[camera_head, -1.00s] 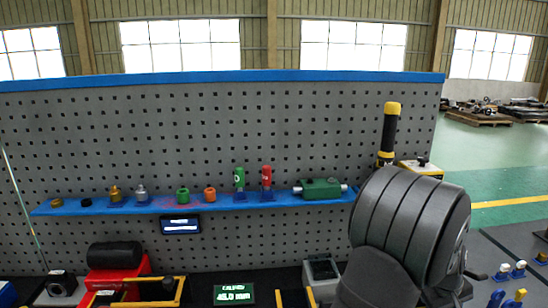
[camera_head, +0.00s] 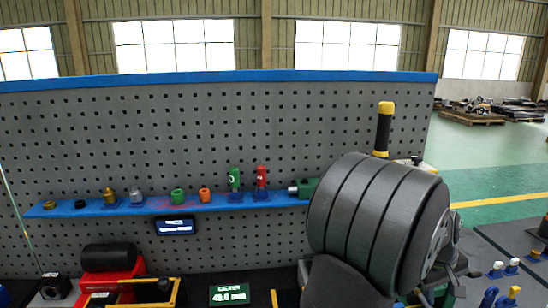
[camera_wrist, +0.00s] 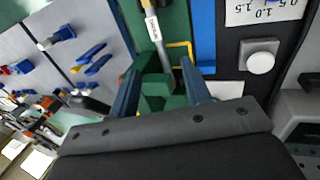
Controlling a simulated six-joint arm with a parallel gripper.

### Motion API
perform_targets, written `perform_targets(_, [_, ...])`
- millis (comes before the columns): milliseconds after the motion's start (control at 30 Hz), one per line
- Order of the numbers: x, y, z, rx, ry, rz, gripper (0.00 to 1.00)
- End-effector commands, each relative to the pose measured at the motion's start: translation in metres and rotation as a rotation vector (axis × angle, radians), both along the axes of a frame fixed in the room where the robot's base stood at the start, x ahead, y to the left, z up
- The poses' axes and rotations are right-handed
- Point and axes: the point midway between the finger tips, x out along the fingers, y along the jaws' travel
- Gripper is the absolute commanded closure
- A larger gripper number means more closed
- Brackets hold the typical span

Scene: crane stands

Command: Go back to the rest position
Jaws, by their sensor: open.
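My gripper (camera_wrist: 163,66) shows in the wrist view with its two dark blue fingers spread apart. A green block-like part (camera_wrist: 155,90) shows between and below the fingers; I cannot tell whether it touches them. A grey rod with a white label (camera_wrist: 153,25) lies just past the fingertips. In the head view my large dark wrist hides most of the gripper at the lower right.
A pegboard carries a blue shelf (camera_head: 150,209) with small fittings, a green cylinder (camera_head: 234,179) and a red cylinder (camera_head: 261,178). A black-and-yellow handle (camera_head: 384,130) stands behind my arm. A red stand (camera_head: 110,280) and a green display (camera_head: 229,295) are below.

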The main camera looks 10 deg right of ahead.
Motion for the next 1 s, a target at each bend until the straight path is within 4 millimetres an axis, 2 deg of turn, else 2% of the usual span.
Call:
perform_targets(100, [0.000,-0.007,-0.025,0.004,0.003,-0.001,0.56])
perform_targets(567, [0.000,-0.034,-0.111,0.003,0.002,-0.001,0.56])
perform_targets(667, [0.001,-0.035,-0.090,-0.005,-0.003,0.001,0.56])
perform_targets(900, [0.001,0.015,-0.089,0.000,0.000,0.004,0.56])
perform_targets(1000, [0.001,0.016,-0.069,-0.004,-0.003,0.000,0.56])
